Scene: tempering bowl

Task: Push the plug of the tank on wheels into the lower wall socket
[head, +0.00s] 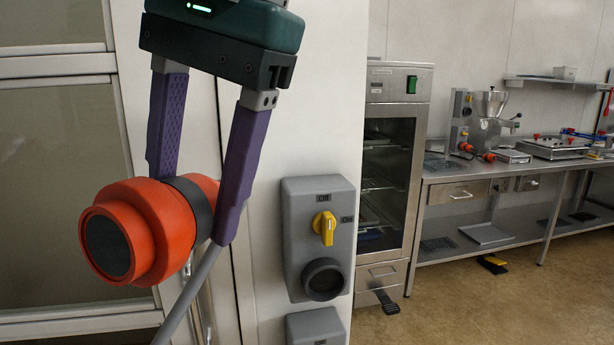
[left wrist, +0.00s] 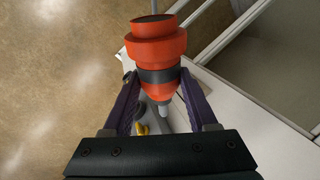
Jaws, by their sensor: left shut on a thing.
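The plug (head: 152,226) is a thick orange-red cylinder with a dark band and a dark round face turned toward the camera and lower left. My left gripper (head: 194,205) is shut on it around the band and holds it in the air. It also shows in the left wrist view (left wrist: 158,48). A grey cable (head: 190,295) runs down from it. A grey wall socket box (head: 298,235) with a yellow switch and round dark opening is to the right. The lower wall socket box (head: 315,327) is cut off by the bottom edge. The tank and my right gripper are not in view.
The boxes sit on a pale wall post (head: 340,80) beside a framed glass door (head: 50,180). A steel cabinet (head: 390,170) and a long workbench (head: 530,166) with machines stand farther back right. Brown floor (head: 460,310) in front of them is mostly clear.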

